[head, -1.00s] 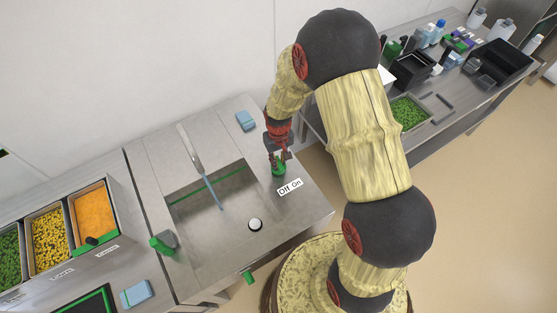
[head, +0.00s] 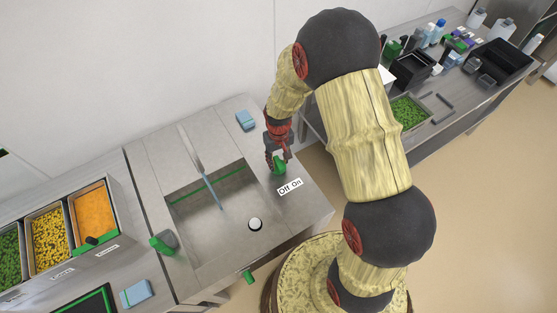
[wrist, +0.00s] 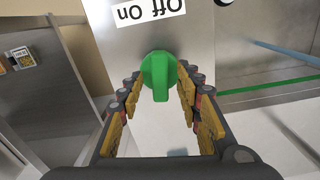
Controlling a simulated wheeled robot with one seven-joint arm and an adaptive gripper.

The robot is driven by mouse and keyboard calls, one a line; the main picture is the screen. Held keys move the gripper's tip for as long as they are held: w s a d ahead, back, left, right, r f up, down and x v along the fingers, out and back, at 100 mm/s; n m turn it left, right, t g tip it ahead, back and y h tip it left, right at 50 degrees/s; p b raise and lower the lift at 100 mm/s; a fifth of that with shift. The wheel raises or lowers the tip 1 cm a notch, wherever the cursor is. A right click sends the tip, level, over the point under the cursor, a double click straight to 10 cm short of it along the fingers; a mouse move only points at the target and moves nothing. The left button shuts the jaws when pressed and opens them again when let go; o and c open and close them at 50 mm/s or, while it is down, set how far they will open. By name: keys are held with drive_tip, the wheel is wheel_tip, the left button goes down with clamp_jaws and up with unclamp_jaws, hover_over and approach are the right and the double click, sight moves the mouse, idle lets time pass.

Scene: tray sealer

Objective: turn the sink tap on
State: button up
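The sink tap's green knob (head: 279,166) is on the steel counter to the right of the sink basin (head: 226,232), behind a label reading "Off On" (head: 290,186). My gripper (head: 276,157) is at the knob from above. In the wrist view the knob (wrist: 160,76) lies between the tips of my open fingers (wrist: 160,88), one on each side; contact cannot be told. The label (wrist: 150,10) shows upside down there. The metal spout (head: 190,147) reaches over the basin. A thin blue streak (head: 213,192) runs from its end into the basin.
A blue sponge (head: 245,120) lies on the counter behind the knob. Another green knob (head: 163,242) is at the basin's left, and a green part (head: 249,277) is at the front edge. Food pans (head: 94,210) stand at left. A side bench (head: 455,105) at right holds containers.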

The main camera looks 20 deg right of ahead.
sight(281, 169)
wheel_tip(281, 169, up, 12)
idle(0.5)
idle(0.3)
drive_tip(key=s+r+t, duration=0.2)
drive_tip(key=s+r, duration=0.8)
drive_tip(key=r, duration=0.3)
drive_tip(key=s+r+t, duration=0.3)
drive_tip(key=s+r, duration=0.7)
drive_tip(key=r, duration=0.2)
drive_tip(key=shift+s+r+m+t, duration=0.15)
drive_tip(key=shift+r+m+t, duration=0.15)
drive_tip(key=shift+r, duration=0.05)
drive_tip(key=shift+a, duration=0.1)
drive_tip(key=shift+c, duration=0.6)
